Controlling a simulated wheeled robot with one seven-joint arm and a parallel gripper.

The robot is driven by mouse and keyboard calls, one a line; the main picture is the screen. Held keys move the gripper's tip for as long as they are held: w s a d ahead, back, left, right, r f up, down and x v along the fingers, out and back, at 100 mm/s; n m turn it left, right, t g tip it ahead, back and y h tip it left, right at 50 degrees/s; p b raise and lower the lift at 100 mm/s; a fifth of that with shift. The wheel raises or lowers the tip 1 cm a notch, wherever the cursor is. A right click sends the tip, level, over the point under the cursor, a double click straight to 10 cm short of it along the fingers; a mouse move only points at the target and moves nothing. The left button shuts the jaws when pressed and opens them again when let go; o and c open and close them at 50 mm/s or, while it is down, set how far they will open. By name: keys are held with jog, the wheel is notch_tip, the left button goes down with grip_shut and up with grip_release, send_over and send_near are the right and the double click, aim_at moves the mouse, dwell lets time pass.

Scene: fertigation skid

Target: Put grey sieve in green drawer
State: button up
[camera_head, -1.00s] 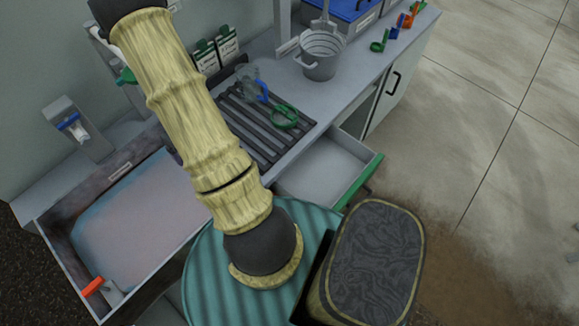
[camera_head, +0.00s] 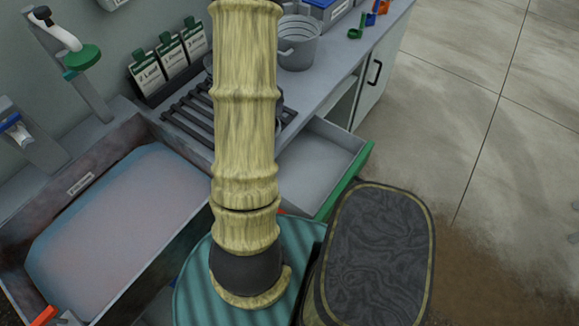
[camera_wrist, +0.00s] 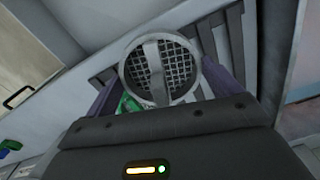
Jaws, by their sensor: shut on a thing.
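The grey sieve (camera_wrist: 178,66), a round ring with dark mesh and a flat strap across it, shows in the wrist view. My gripper (camera_wrist: 160,80) is shut on it, with purple fingers on either side. The head view hides the gripper and sieve behind my arm. The green drawer (camera_head: 345,178), grey inside with a green front, stands pulled open right of my arm in the head view. Its visible inside looks empty.
A dark slatted rack (camera_head: 190,112) lies on the counter; a green item (camera_wrist: 130,104) shows near the sieve. A metal bucket (camera_head: 298,48) stands behind the drawer. A wide basin (camera_head: 120,215) is at left. Floor at right is clear.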

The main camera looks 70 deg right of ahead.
jog(key=s+d+f+m+b, duration=0.1)
jog(key=s+b, duration=0.3)
jog(key=s, duration=0.8)
jog(key=shift+s+d+f+m, duration=0.15)
jog(key=shift+s+d+m, duration=0.15)
jog(key=shift+d, duration=0.15)
jog(key=b, duration=0.2)
send_over(304, 170)
notch_tip(304, 170, down, 14)
jog(key=shift+f, duration=0.1)
jog(key=shift+f, duration=0.1)
jog(key=shift+f, duration=1.8)
jog(key=shift+f, duration=0.15)
